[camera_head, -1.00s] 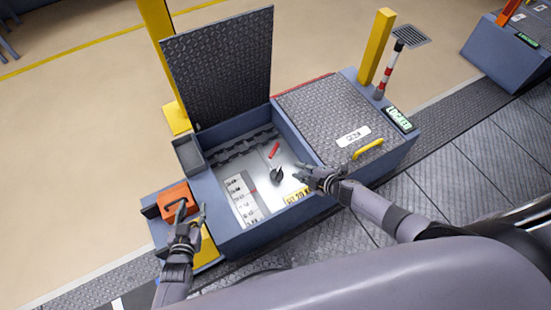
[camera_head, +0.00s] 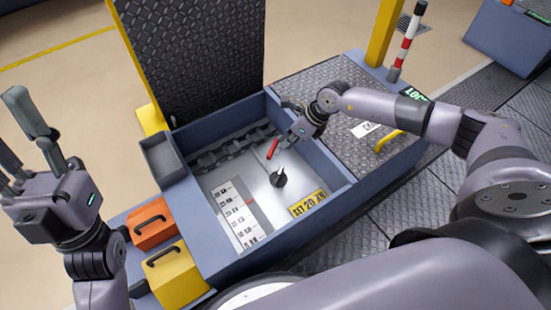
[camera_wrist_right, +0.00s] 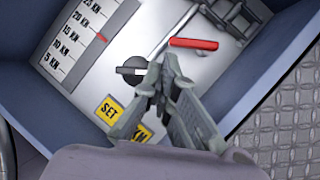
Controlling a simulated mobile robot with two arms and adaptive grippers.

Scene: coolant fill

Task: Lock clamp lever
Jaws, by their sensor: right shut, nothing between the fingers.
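The clamp lever with a red handle (camera_head: 272,148) stands in the open box over its metal floor plate. In the right wrist view the red handle (camera_wrist_right: 194,43) lies nearly level, just beyond the fingertips. My right gripper (camera_head: 287,143) is shut and empty, just to the right of the red handle; I cannot tell whether it touches it. In the right wrist view its fingertips (camera_wrist_right: 163,66) are together between the handle and a black knob (camera_wrist_right: 133,70). My left gripper (camera_head: 8,130) is raised at the left edge, fingers spread and empty, far from the lever.
The box (camera_head: 330,195) has raised walls and an upright open lid (camera_head: 190,60). A scale plate (camera_head: 236,212) and a yellow "SET 20 KN" label (camera_head: 308,203) lie inside. Orange (camera_head: 152,225) and yellow (camera_head: 177,275) handled blocks stand at left. A closed tread-plate cover (camera_head: 325,90) lies at right.

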